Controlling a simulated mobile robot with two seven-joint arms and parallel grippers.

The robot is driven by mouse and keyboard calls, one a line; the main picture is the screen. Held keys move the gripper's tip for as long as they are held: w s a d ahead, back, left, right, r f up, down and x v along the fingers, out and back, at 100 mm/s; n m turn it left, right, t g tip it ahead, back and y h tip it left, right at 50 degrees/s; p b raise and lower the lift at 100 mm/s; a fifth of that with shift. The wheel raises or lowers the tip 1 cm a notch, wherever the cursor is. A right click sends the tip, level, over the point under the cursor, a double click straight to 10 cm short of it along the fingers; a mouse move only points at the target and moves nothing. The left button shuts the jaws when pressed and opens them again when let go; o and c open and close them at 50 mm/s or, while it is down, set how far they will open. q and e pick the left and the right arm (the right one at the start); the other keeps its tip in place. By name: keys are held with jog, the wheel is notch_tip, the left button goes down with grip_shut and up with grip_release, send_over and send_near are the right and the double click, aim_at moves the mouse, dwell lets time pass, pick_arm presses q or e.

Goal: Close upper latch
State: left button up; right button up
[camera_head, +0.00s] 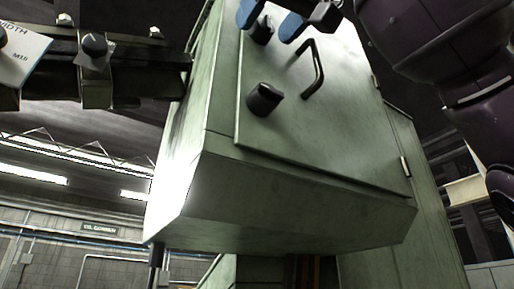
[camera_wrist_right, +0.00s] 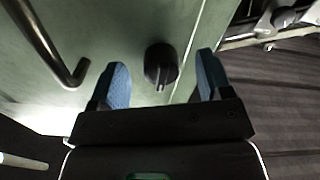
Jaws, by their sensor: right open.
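The upper latch (camera_head: 262,30) is a black knob near the top of the green cabinet door (camera_head: 330,130). My right gripper (camera_head: 266,26) is open, with a blue fingertip on either side of the upper latch. In the right wrist view the latch (camera_wrist_right: 161,66) stands between the two blue fingers, with a gap on both sides. Its ridge runs roughly along the fingers there. I cannot tell whether it is latched. My left gripper is not in view.
A black lower latch (camera_head: 264,99) sits below on the same door. A bent metal handle (camera_head: 316,70) stands out to its right, and it also shows in the right wrist view (camera_wrist_right: 50,45). A dark bar with knobs (camera_head: 95,65) juts in from the left.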

jog(key=shift+s+d+f+m+b, duration=0.15)
jog(key=shift+m+b, duration=0.1)
jog(key=shift+m, duration=0.3)
jog(key=shift+s+a+m+b, duration=0.15)
jog(key=shift+m+b, duration=0.1)
jog(key=shift+m, duration=0.9)
jog(key=shift+w+f+m+b, duration=0.15)
jog(key=shift+m+b, duration=0.85)
jog(key=shift+m, duration=0.2)
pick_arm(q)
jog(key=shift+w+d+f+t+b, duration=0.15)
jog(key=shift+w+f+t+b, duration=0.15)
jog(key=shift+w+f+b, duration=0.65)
pick_arm(e)
jog(key=m, duration=0.3)
jog(key=shift+r+m, duration=0.25)
jog(key=shift+m, duration=0.05)
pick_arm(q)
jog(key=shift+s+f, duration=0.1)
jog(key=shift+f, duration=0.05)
